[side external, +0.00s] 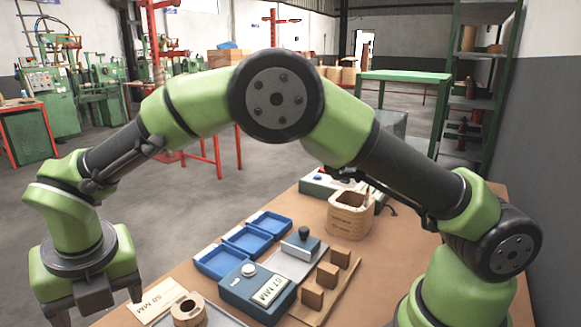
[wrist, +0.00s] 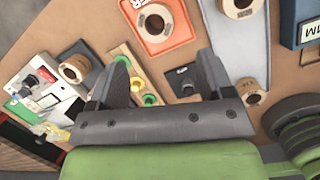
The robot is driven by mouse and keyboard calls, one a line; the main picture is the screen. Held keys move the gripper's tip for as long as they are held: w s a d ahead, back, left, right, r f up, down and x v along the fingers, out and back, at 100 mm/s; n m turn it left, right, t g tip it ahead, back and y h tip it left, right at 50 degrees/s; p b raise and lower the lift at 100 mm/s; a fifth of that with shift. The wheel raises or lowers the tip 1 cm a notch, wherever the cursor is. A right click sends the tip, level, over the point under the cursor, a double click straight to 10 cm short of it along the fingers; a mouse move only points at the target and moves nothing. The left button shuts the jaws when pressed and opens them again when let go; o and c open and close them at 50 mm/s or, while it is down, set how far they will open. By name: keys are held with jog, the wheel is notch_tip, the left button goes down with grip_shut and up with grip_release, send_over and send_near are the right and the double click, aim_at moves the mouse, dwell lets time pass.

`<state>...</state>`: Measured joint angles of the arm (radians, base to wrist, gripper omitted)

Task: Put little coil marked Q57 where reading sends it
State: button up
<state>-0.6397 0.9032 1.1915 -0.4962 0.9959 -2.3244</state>
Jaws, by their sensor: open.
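My gripper (side external: 95,305) hangs at the lower left of the side view, its tips near the bottom edge. In the wrist view my gripper (wrist: 162,62) has its two dark fingers wide apart with nothing held between them. A tan coil (wrist: 154,20) lies on an orange square pad at the top. Other tan coils show at the top right (wrist: 240,8), at the right (wrist: 251,92) and on a dark pad at the left (wrist: 74,68). In the side view a wooden coil (side external: 188,312) stands at the bottom. I cannot read a Q57 mark on any coil.
Three blue trays (side external: 224,272) stand in a row on the brown table. Beside them is a blue instrument (side external: 236,293) with a label ending in MM. Several wooden blocks (side external: 327,274) line a strip. A larger wooden container (side external: 350,224) stands behind.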

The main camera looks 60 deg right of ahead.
jog(key=s+d+r+m+t+y, duration=0.1)
jog(key=s+d+r+m, duration=0.3)
jog(key=d+r+m, duration=0.4)
jog(key=s+d+r+m+t+y, duration=0.1)
jog(key=s+d+r+m, duration=0.4)
jog(key=r+m, duration=0.4)
jog(key=s+d+m+t, duration=0.1)
jog(key=s+d+m, duration=0.3)
jog(key=m, duration=0.5)
jog(key=s+d+m+t, duration=0.1)
jog(key=s+d+m, duration=0.3)
jog(key=s+m, duration=0.5)
jog(key=shift+s+f+m, duration=0.3)
jog(key=shift+f+m, duration=0.15)
jog(key=shift+m, duration=0.35)
jog(key=shift+d, duration=0.1)
